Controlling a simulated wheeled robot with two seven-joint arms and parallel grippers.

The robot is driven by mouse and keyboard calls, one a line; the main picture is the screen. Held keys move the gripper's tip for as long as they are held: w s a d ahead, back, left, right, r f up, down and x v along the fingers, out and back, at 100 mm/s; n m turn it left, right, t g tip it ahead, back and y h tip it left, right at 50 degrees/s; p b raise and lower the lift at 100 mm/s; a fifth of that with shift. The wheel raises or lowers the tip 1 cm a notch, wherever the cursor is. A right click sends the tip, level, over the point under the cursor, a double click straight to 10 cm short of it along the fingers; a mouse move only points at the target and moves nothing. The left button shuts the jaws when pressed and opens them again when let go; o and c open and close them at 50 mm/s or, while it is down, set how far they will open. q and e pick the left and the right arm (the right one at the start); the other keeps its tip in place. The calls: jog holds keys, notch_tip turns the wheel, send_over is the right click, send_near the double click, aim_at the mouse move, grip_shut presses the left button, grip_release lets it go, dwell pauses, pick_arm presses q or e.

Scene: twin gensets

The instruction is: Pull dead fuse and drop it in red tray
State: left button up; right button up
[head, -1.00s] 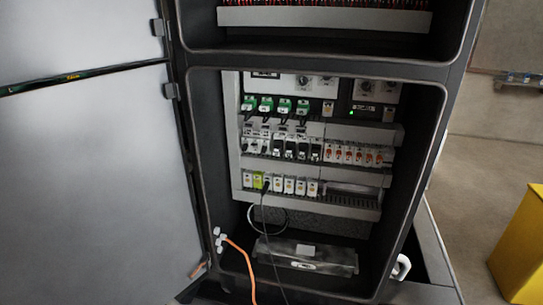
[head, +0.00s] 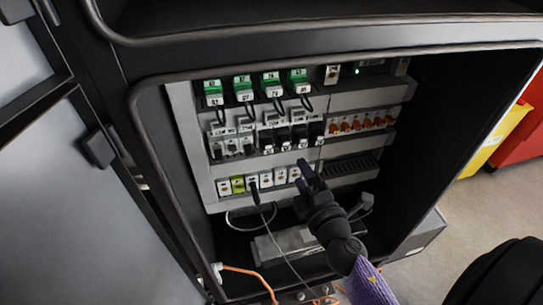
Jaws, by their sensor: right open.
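An open cabinet holds rows of plug-in modules. The lower row has several white modules (head: 280,176) and a yellow-green one (head: 238,185). I cannot tell which part is the dead fuse. My right gripper (head: 306,176) reaches in from the lower right, just in front of the right end of that lower row. It is open, with nothing seen between its fingers. I cannot tell whether it touches a module. No red tray can be made out. My left gripper is out of view.
Green modules (head: 271,85) with black leads and red-tipped modules (head: 361,123) sit above. A black cable (head: 284,250) hangs from the lower row. The cabinet door (head: 70,200) stands at left. Red (head: 518,130) and yellow (head: 495,140) objects stand at right.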

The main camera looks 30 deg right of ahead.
aim_at(287, 147)
jog(key=w, duration=0.3)
jog(key=w+d, duration=0.1)
jog(key=w, duration=0.5)
jog(key=shift+d, duration=0.35)
dwell(0.4)
grip_shut()
dwell(0.5)
jog(key=s+a, duration=0.1)
jog(key=s, duration=0.6)
jog(key=shift+a, duration=0.35)
dwell(0.5)
